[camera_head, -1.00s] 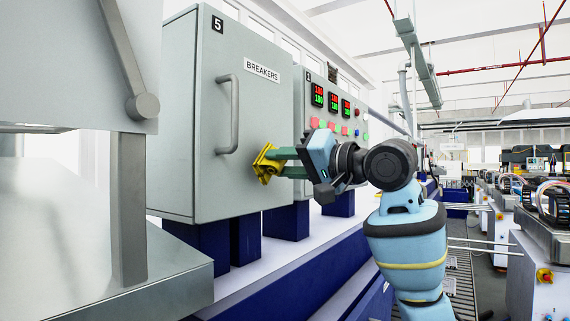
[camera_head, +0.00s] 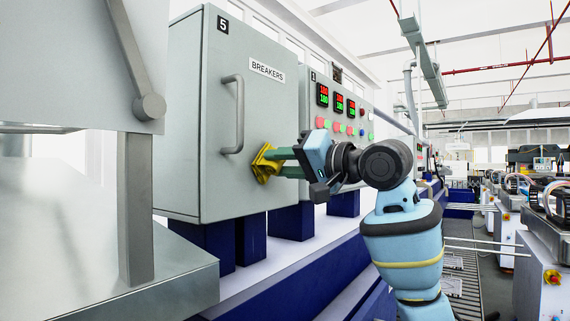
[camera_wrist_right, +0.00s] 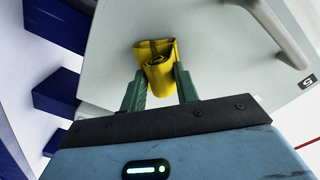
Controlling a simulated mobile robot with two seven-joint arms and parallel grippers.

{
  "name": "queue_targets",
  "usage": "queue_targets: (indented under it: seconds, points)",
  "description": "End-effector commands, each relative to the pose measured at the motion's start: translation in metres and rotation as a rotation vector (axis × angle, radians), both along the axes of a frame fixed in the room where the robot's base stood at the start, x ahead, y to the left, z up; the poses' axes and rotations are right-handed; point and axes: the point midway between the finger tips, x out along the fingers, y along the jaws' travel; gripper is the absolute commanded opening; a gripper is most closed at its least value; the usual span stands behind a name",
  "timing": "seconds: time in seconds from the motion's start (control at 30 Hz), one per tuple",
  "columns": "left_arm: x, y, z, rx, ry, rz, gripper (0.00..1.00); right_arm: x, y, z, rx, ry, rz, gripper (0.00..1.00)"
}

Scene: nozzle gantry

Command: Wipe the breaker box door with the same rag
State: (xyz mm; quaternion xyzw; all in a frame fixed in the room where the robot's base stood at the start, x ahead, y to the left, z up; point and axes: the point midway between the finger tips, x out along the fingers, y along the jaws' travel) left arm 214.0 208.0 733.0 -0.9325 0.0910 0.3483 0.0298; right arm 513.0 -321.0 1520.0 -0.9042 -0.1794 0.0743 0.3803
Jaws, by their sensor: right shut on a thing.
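The breaker box door (camera_head: 245,110) is a grey panel labelled "BREAKERS", with a bar handle (camera_head: 234,114). It appears shut. My right gripper (camera_head: 275,162) is shut on a yellow rag (camera_head: 263,166) at the lower right part of the door. In the right wrist view the rag (camera_wrist_right: 158,66) is folded between the green fingers (camera_wrist_right: 160,90) and is at or very near the door surface (camera_wrist_right: 200,35); exact contact cannot be told. My left gripper is not in view.
A control panel (camera_head: 352,109) with red displays and buttons stands just right of the box. A metal-topped bench (camera_head: 70,240) and hood (camera_head: 75,60) are at the left. Blue supports (camera_head: 292,222) hold the boxes above a white ledge (camera_head: 300,250).

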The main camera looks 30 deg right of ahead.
Motion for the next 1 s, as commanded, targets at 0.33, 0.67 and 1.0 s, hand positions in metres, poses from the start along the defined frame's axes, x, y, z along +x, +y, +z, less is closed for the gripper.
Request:
queue_targets:
  seconds: [0.33, 0.67, 1.0]
  points:
    - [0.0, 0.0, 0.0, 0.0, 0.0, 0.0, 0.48, 0.004, 0.001, 0.0, 0.001, -0.001, 0.0, 0.12]
    - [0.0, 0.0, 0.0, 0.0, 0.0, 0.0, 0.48, 0.012, -0.021, 0.0, 0.001, 0.001, -0.001, 0.12]
    - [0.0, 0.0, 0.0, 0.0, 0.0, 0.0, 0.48, 0.017, -0.036, 0.0, 0.0, -0.002, 0.0, 0.12]
